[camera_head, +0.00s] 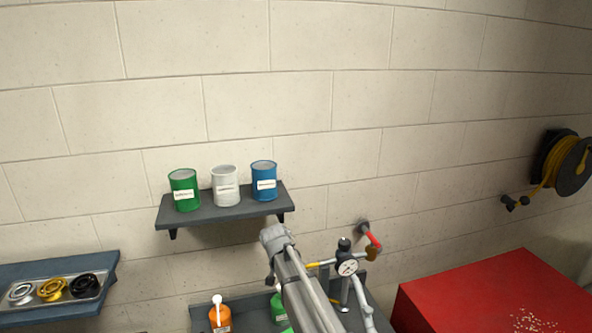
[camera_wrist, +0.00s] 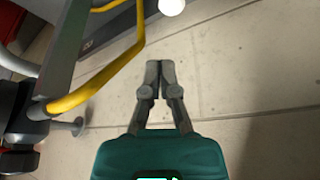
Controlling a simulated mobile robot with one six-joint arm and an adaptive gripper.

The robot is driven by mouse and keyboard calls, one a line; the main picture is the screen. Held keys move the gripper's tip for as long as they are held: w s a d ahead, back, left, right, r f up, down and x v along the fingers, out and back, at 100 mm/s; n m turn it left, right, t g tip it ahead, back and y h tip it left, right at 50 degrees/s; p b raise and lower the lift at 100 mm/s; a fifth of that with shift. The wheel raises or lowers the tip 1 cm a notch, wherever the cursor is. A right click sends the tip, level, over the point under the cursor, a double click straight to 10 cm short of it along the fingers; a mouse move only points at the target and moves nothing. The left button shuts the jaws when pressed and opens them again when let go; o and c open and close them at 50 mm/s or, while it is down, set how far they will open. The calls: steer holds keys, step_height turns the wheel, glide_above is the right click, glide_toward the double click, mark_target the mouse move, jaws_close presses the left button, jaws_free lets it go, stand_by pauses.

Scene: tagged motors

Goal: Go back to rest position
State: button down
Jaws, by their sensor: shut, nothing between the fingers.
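My gripper (camera_wrist: 159,82) shows in the wrist view with its two dark grey fingers together and nothing between them. It is over a bare stretch of pale surface, with a yellow bar and dark parts to its left. In the head view my grey arm rises from the bottom centre, below and right of the wall shelf.
A wall shelf (camera_head: 222,214) holds green (camera_head: 184,190), white (camera_head: 226,186) and blue (camera_head: 264,181) cans. A gauge (camera_head: 347,266) with pipes stands right of my arm, near a red surface (camera_head: 492,296). A tray of rings (camera_head: 55,290) and an orange bottle (camera_head: 220,318) are left.

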steer(key=s+d+f+n+g+b, duration=0.1)
steer(key=s+d+f+b, duration=0.2)
steer(key=s+d, duration=0.4)
steer(key=s+d+f+g+b, duration=0.1)
steer(key=s+d+f+b, duration=0.3)
steer(key=s+d, duration=0.3)
steer(key=s+d+f+n+g+y+b, duration=0.1)
steer(key=s+d+f, duration=0.4)
steer(key=s, duration=0.5)
steer(key=d+g+b, duration=0.1)
steer(key=d+b, duration=0.1)
steer(key=shift+s+d+n, duration=0.3)
steer(key=shift+d, duration=0.1)
